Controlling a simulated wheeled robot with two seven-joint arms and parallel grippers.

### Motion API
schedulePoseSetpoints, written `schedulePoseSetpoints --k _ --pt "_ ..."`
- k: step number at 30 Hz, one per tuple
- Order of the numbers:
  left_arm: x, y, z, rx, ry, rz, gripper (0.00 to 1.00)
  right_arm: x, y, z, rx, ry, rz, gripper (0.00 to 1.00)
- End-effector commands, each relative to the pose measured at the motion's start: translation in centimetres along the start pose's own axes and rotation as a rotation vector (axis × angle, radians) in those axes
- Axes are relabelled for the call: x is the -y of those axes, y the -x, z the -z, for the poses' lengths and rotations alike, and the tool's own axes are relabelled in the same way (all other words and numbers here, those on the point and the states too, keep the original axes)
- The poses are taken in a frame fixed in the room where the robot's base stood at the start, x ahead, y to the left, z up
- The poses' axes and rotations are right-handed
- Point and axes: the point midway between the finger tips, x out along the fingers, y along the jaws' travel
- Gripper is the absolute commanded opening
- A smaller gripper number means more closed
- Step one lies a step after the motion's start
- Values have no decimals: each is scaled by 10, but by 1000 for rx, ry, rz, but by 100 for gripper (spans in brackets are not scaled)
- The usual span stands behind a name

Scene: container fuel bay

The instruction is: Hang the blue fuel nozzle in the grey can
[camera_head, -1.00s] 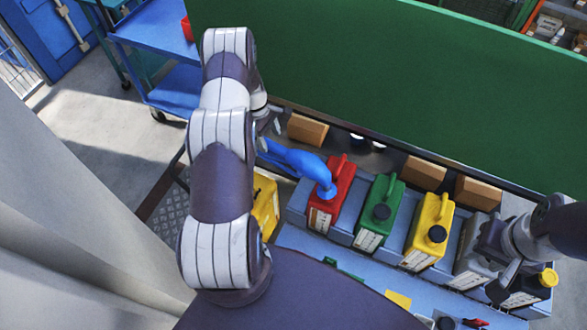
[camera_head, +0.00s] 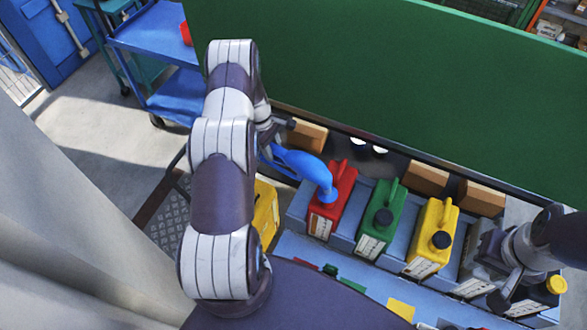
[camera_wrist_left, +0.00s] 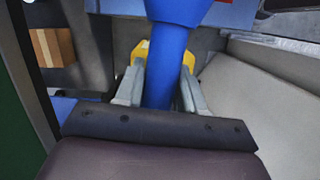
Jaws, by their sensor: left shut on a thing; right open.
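The blue fuel nozzle (camera_head: 308,168) is held by my left gripper (camera_head: 270,146), which is shut on its handle. In the left wrist view the blue nozzle (camera_wrist_left: 170,60) runs between the two fingers. Its front end meets the top of the red can (camera_head: 336,196); I cannot tell whether the spout is inside. The grey can (camera_head: 478,248) stands upright in the row, right of the yellow can, partly hidden by my right arm. My right gripper (camera_head: 507,285) is open at the right end of the row, close to the grey can.
Green (camera_head: 378,216) and yellow (camera_head: 434,238) cans stand between the red and grey ones. A dark can with a yellow cap (camera_head: 556,285) is at the far right. Cardboard boxes (camera_head: 427,178) lie behind. A green panel (camera_head: 400,80) rises beyond. Another yellow can (camera_head: 265,208) is at left.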

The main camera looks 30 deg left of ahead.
Motion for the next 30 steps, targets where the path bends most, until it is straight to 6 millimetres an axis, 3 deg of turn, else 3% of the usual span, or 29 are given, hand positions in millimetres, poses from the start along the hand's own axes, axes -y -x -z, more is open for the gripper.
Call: schedulePoseSetpoints --k 1,21,30 --pt "-1 14 -3 -1 0 -2 0 0 10 1 0 0 0 43" --pt "-2 96 -21 -1 0 -2 0 0 64 8 0 0 0 43" --pt "-2 101 -22 -1 0 -1 0 0 66 8 0 0 0 43"
